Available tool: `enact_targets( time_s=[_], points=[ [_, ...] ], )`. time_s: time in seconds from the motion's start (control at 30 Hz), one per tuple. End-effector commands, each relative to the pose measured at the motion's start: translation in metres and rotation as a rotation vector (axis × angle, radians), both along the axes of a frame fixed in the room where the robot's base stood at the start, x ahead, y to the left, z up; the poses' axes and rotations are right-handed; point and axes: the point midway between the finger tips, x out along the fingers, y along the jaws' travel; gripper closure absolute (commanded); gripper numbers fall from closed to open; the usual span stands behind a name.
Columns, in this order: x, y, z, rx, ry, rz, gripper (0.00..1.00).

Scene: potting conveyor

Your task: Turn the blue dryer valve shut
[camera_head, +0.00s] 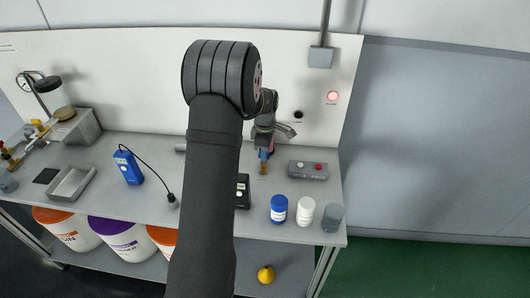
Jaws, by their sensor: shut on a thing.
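My gripper (264,147) is at the back of the bench, right of my dark arm, pointing down. It is shut on a small blue piece (264,154), which looks like the blue valve's handle. A brass-coloured valve body (263,168) shows just below the blue piece, standing on the bench. The gripper's fingers and wrist hide most of the handle, so I cannot tell its turn angle.
A grey box with buttons (308,170) sits right of the valve. A blue jar (279,209), a white jar (305,211) and a grey jar (332,217) stand at the front right. A blue handheld meter (128,167) and a metal tray (72,184) lie left.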

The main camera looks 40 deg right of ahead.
Motion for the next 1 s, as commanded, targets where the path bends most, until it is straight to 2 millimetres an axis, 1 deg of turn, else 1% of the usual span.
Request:
enact_targets(
  time_s=[0.23, 0.73, 0.77, 0.8, 1.0],
  points=[
    [0.0022, -0.0004, 0.0019, -0.002, -0.005, 0.07, 1.0],
    [0.0025, -0.0003, 0.0021, -0.002, -0.005, 0.084, 1.0],
    [0.0024, -0.0002, 0.0021, -0.002, -0.005, 0.084, 0.74],
    [0.0023, -0.0001, 0.002, -0.002, -0.005, 0.084, 0.68],
    [0.0013, -0.0002, 0.0011, -0.001, -0.002, 0.084, 0.68]
  ],
)
